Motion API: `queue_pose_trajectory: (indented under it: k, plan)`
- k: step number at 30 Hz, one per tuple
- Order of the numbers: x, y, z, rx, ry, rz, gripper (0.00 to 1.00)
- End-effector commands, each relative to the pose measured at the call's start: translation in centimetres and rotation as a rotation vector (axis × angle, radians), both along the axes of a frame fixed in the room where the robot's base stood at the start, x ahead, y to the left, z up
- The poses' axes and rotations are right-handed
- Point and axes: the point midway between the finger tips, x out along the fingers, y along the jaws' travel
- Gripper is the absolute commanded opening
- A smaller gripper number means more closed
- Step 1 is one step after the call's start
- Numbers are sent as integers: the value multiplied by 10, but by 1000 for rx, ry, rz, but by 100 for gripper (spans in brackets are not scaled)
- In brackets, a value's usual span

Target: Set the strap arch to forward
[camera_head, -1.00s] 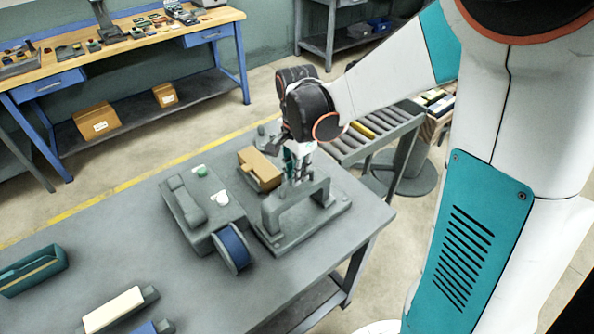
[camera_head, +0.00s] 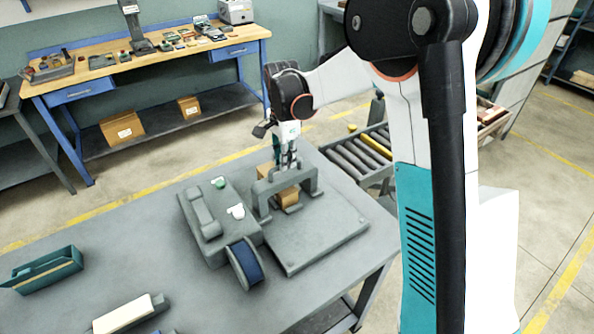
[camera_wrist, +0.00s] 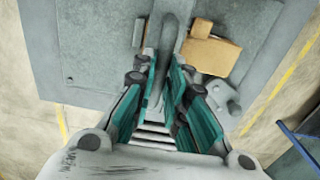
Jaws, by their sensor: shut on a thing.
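The strap arch (camera_head: 265,190) is a grey U-shaped bar standing over the far end of a flat grey base plate (camera_head: 318,240). My gripper (camera_head: 287,166) comes down from above and is shut on the top bar of the arch. In the wrist view the arch (camera_wrist: 172,40) runs up between the two teal fingers of my gripper (camera_wrist: 165,90). A cardboard-coloured block (camera_head: 288,197) shows through the arch opening, partly hidden. The near part of the plate is bare.
A grey unit with a blue-and-grey wheel (camera_head: 245,263) and green and white buttons (camera_head: 219,183) stands left of the plate. A teal holder (camera_head: 42,270) and a pale block (camera_head: 122,313) lie further left. A roller conveyor (camera_head: 355,155) is behind the table.

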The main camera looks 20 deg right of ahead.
Motion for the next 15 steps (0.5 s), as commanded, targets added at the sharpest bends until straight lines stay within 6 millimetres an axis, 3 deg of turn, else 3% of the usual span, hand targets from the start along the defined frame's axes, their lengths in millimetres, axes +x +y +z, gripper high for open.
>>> queue_pose_trajectory:
  k: [6, 15]
  plan:
    - [18, 6, 0, 0, 0, 1, 0]
    - [22, 7, 1, 2, -5, 0, 0]
